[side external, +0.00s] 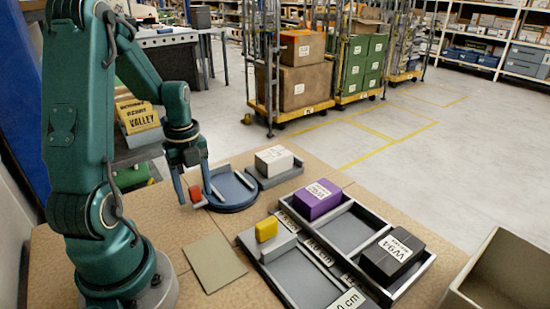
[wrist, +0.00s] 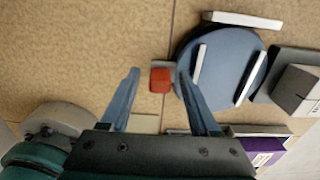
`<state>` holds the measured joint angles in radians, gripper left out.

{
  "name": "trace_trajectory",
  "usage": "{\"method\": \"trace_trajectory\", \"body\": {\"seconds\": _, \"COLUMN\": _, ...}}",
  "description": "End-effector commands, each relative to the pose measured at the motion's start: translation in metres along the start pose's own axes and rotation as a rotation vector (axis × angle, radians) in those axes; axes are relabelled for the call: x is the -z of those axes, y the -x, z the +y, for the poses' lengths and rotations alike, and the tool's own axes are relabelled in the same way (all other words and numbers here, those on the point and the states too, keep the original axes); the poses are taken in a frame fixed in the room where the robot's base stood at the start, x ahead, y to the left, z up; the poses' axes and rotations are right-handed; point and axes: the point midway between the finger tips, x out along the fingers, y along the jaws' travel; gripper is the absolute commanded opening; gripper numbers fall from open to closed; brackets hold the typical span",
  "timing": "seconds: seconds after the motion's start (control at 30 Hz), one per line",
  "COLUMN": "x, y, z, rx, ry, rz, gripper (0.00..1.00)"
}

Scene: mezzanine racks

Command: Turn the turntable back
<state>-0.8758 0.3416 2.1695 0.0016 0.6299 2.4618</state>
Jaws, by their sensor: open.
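The turntable (side external: 231,191) is a round blue-grey disc on the tan table, with pale upright rails on it. It also shows in the wrist view (wrist: 222,88). A red block (side external: 195,193) on a small grey piece sits at the disc's left side; it also shows in the wrist view (wrist: 160,82). I cannot tell whether it is fixed to the disc. My gripper (side external: 195,199) points down with its fingers apart. In the wrist view the red block appears between the two fingertips (wrist: 158,74), with gaps on both sides.
A white box (side external: 274,158) sits on a grey holder behind the disc. A divided grey tray (side external: 297,271) bears a purple box (side external: 317,198), a yellow block (side external: 266,229) and a black box (side external: 391,258). A flat olive plate (side external: 214,262) lies in front. An open bin (side external: 500,262) stands right.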

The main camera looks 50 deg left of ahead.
Motion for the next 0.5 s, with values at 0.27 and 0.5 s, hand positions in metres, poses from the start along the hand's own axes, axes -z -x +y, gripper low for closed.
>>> {"method": "trace_trajectory", "body": {"seconds": 0.27, "x": -0.001, "y": 0.029, "z": -0.001, "rx": 0.005, "ry": 0.0, "rz": -0.006, "gripper": 0.62}}
{"method": "trace_trajectory", "body": {"seconds": 0.5, "x": -0.001, "y": 0.05, "z": 0.0, "rx": 0.003, "ry": -0.001, "rz": -0.004, "gripper": 0.62}}
